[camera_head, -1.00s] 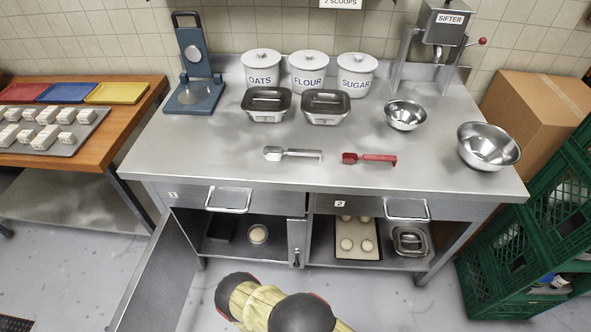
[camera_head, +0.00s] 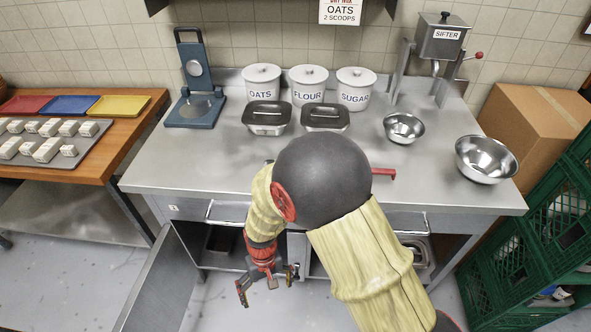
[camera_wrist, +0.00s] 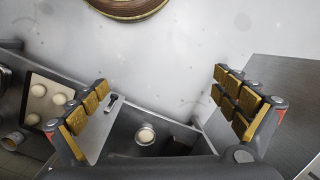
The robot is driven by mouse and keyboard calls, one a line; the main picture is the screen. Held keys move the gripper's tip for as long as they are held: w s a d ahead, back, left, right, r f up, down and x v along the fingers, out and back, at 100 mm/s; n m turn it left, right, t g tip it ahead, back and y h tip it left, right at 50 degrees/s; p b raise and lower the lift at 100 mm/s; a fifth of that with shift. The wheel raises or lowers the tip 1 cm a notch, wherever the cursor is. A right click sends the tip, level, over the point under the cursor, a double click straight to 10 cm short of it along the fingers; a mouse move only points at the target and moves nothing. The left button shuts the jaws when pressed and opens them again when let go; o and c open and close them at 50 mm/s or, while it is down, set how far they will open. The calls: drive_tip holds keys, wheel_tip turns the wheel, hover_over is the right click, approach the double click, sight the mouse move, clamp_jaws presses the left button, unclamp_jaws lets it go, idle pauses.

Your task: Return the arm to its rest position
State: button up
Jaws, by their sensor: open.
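My gripper (camera_head: 266,288) hangs at the front of the steel bench (camera_head: 190,178), before the open lower cupboard on the left. Its jaws are apart with nothing between them. In the wrist view the padded fingers (camera_wrist: 160,95) stand wide, with bare grey floor and the cupboard's inside seen between and beyond them. My arm is bent, with its dark elbow above the bench's front part. It hides the metal scoop and most of the red scoop (camera_head: 384,173).
The open cupboard door (camera_head: 160,285) stands left of my gripper. A small bowl (camera_wrist: 145,135) sits in the cupboard; a tray with dough balls (camera_wrist: 45,115) is beside it. Lidded tins (camera_head: 267,117), canisters (camera_head: 309,84) and steel bowls (camera_head: 486,158) stand on the bench. Green crates (camera_head: 520,255) are right.

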drive_tip(key=s+d+r+m+t, duration=0.1)
drive_tip(key=s+d+r+t, duration=0.1)
drive_tip(key=d+r, duration=0.7)
drive_tip(key=s+d+r+m+t+p, duration=0.1)
drive_tip(key=s+d+r+m+t, duration=0.1)
drive_tip(key=d+r, duration=0.7)
drive_tip(key=s+d+r+m+t, duration=0.1)
drive_tip(key=s+d+r+t, duration=0.2)
drive_tip(key=d+r, duration=0.6)
wheel_tip(320, 180, up, 13)
drive_tip(key=shift+d+m+t+p, duration=0.3)
drive_tip(key=shift+m+t, duration=0.1)
drive_tip(key=shift+s, duration=0.1)
drive_tip(key=shift+c, duration=0.4)
